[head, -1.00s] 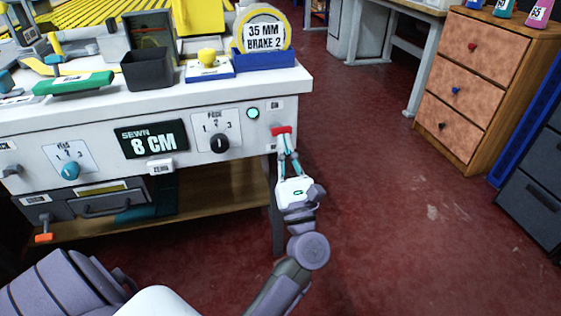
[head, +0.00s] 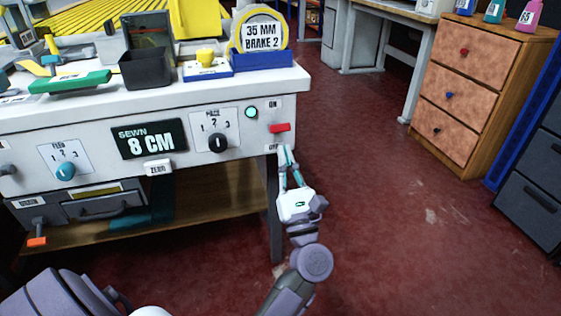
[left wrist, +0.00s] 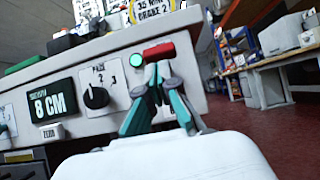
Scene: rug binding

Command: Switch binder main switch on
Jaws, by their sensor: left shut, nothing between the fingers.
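The binder's main switch is a red lever (head: 279,128) at the right end of the machine's white front panel, between an ON label above and an OFF label below. It also shows in the left wrist view (left wrist: 158,52). The round lamp (head: 251,112) beside it glows green. My left gripper (head: 285,151) is shut and empty, its fingertips just below the lever. In the left wrist view the fingertips (left wrist: 160,71) sit close under the red lever; I cannot tell whether they touch it. My right gripper is out of view.
The panel carries a black dial (head: 217,143), an 8 CM display (head: 150,139) and a teal dial (head: 66,169). A black bin (head: 146,70) and a blue tape holder (head: 262,60) stand on top. A wooden drawer cabinet (head: 465,92) stands right; the red floor between is clear.

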